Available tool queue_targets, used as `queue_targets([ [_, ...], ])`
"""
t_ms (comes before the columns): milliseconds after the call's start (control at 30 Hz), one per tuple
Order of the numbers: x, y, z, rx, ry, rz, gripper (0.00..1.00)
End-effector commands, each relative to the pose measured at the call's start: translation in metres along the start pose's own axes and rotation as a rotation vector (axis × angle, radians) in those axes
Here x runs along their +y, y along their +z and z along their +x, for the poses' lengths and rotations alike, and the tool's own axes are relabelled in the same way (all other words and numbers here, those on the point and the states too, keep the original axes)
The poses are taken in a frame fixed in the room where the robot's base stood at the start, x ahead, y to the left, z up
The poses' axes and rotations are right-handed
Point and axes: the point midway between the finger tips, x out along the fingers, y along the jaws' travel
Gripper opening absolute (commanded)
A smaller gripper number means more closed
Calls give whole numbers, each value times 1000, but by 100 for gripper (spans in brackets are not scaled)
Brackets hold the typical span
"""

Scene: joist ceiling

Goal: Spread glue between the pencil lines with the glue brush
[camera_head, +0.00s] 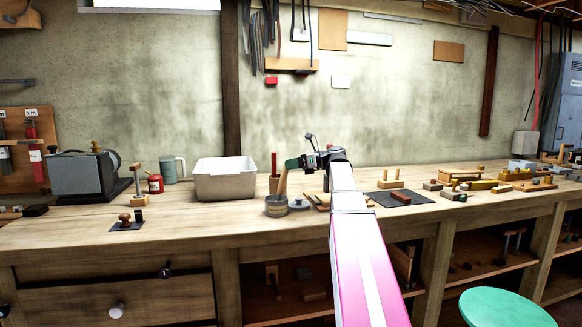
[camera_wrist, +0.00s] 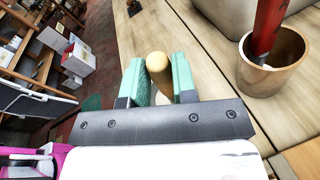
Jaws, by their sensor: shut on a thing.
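My gripper (camera_head: 292,163) has green jaws and is above the workbench, near the grey glue pot (camera_head: 276,208). It is shut on the light wooden handle of the glue brush (camera_head: 283,181). In the wrist view the rounded handle end (camera_wrist: 159,70) shows between the jaws (camera_wrist: 159,82). The brush slants down to the pot and its lower end is hidden there. Light wooden pieces (camera_head: 316,201) lie right of the pot, partly behind my arm. I cannot make out pencil lines.
A wooden cup (camera_wrist: 275,75) with a red-handled tool (camera_wrist: 266,28) stands close to the gripper. A white bin (camera_head: 224,181) is to the left. A round grey lid (camera_head: 299,204) lies beside the pot. A dark mat (camera_head: 383,199) lies to the right.

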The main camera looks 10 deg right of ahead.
Motion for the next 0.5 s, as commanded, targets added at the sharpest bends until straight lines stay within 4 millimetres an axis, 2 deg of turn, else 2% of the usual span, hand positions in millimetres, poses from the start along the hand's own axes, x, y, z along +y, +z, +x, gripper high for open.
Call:
queue_targets([
  [500, 8, 36, -6, -4, 0, -2, 2],
])
